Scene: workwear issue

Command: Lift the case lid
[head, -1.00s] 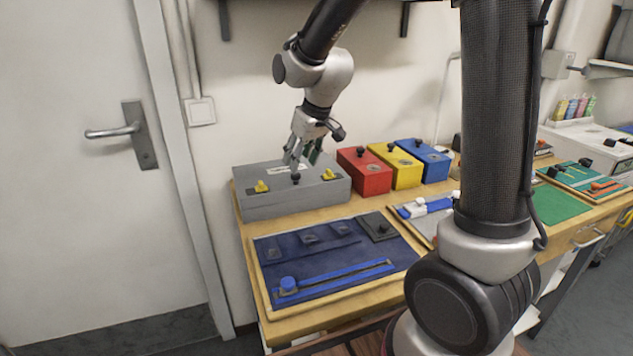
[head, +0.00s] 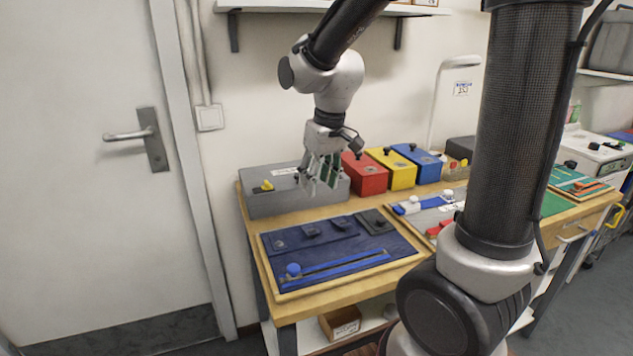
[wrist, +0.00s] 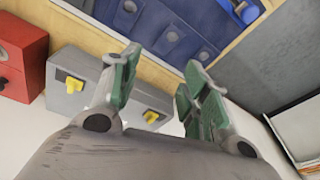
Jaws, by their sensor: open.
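The grey case (head: 262,205) sits at the back left of the bench against the wall, with its lid down. In the head view one yellow latch (head: 267,186) shows on its left part; the right part is behind my gripper. My gripper (head: 322,187) is open and empty, pointing down in front of the case's right part. In the wrist view the case (wrist: 78,65) is beyond the fingers, with two yellow latches, one (wrist: 74,85) left of the fingers and one (wrist: 150,116) between them. I cannot tell whether the fingers touch the case.
Red (head: 364,178), yellow (head: 392,172) and blue (head: 420,165) boxes with black knobs stand right of the case. A dark blue panel (head: 330,240) with pockets and a blue slider lies in front. A grey board (head: 425,215) lies to its right. A shelf (head: 300,8) hangs above.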

